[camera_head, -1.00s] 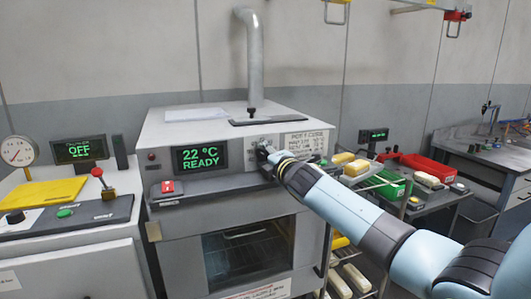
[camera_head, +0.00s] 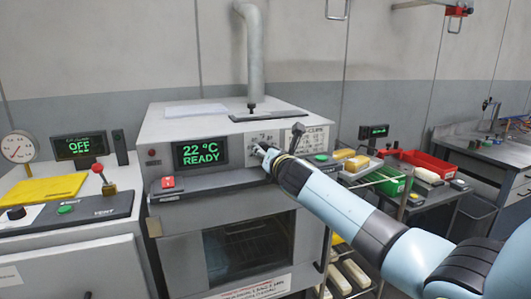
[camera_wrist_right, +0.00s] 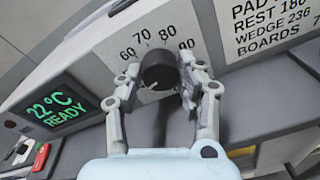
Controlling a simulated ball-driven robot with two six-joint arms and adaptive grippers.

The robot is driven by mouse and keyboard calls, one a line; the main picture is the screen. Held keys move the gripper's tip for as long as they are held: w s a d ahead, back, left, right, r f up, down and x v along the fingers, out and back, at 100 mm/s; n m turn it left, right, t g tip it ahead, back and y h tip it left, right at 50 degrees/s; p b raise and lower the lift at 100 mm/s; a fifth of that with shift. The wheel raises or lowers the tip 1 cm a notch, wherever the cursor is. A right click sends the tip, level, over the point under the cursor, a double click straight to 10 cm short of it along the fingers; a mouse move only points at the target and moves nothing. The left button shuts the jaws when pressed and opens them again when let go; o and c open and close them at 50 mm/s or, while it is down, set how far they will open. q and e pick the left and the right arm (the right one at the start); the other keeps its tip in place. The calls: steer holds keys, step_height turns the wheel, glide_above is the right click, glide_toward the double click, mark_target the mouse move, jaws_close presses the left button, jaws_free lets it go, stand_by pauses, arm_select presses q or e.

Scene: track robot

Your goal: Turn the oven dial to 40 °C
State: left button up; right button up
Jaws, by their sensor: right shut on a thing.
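The oven (camera_head: 225,205) stands in the middle of the head view. Its display (camera_head: 201,153) reads "22 °C READY" in green. The black oven dial (camera_wrist_right: 158,71) shows in the right wrist view, with printed numbers 60, 70, 80 and 90 around its upper side and a pale pointer mark near its lower edge. My right gripper (camera_wrist_right: 160,80) has one finger on each side of the dial and is shut on it. In the head view my right gripper (camera_head: 267,155) reaches the panel and mostly hides the dial. My left gripper is not in view.
A red button (camera_head: 168,183) sits left on the oven front. A bench with a yellow plate (camera_head: 40,190) and red-knobbed lever (camera_head: 98,170) stands left. Right are a cart with a green bin (camera_head: 388,182), a red tray (camera_head: 425,163) and a grey workbench (camera_head: 475,150).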

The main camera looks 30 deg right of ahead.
steer(key=shift+f+n, duration=0.1)
steer(key=shift+n, duration=1.1)
steer(key=o, duration=1.1)
steer(key=shift+o, duration=0.2)
steer(key=v, duration=1.2)
steer(key=shift+a+f, duration=0.1)
steer(key=shift+f, duration=0.1)
